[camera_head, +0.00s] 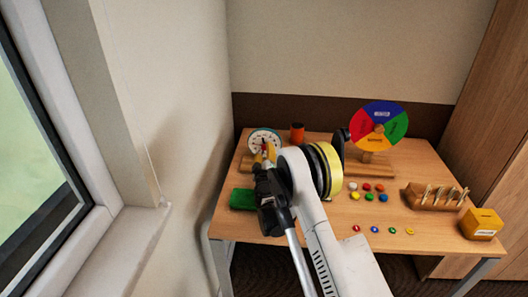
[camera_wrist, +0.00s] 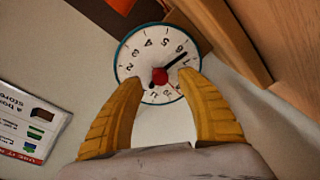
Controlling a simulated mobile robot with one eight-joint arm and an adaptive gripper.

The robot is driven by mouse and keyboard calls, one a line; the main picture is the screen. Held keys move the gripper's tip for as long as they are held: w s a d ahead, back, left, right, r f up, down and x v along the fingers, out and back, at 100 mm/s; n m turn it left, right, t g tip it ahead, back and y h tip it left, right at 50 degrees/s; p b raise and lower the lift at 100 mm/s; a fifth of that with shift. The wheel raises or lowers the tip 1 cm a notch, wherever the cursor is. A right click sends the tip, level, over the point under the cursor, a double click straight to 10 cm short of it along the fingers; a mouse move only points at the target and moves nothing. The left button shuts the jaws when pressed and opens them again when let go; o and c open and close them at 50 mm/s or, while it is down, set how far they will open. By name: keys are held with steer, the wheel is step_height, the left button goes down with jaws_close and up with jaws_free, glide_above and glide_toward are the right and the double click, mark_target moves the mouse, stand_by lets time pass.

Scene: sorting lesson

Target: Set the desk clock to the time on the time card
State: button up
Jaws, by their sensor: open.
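The desk clock (camera_head: 258,134) has a round white dial with a teal rim and stands at the back left of the desk. In the wrist view its dial (camera_wrist: 137,57) appears turned, with a red knob (camera_wrist: 160,75) at the centre. A black hand points from the knob to the upper right; any other hand is hard to make out. My gripper (camera_head: 265,152) is in front of the clock. Its yellow fingers (camera_wrist: 160,82) are open, one on each side of the knob; contact cannot be told. I cannot identify the time card in either view.
A colour wheel (camera_head: 379,126), an orange cup (camera_head: 297,132), a peg rack (camera_head: 433,197), a yellow box (camera_head: 482,223) and a green block (camera_head: 242,199) are on the desk (camera_head: 330,227). Several coloured discs lie mid-desk. A printed sheet (camera_wrist: 30,125) shows at the wrist view's left.

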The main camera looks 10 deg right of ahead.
steer(key=shift+w+d+b, duration=0.15)
steer(key=shift+w, duration=0.6)
steer(key=shift+w+d+b, duration=0.15)
steer(key=shift+w, duration=0.55)
jaws_close()
steer(key=n, duration=0.3)
steer(key=shift+n, duration=0.3)
steer(key=shift+n+g, duration=0.4)
steer(key=shift+n, duration=1.6)
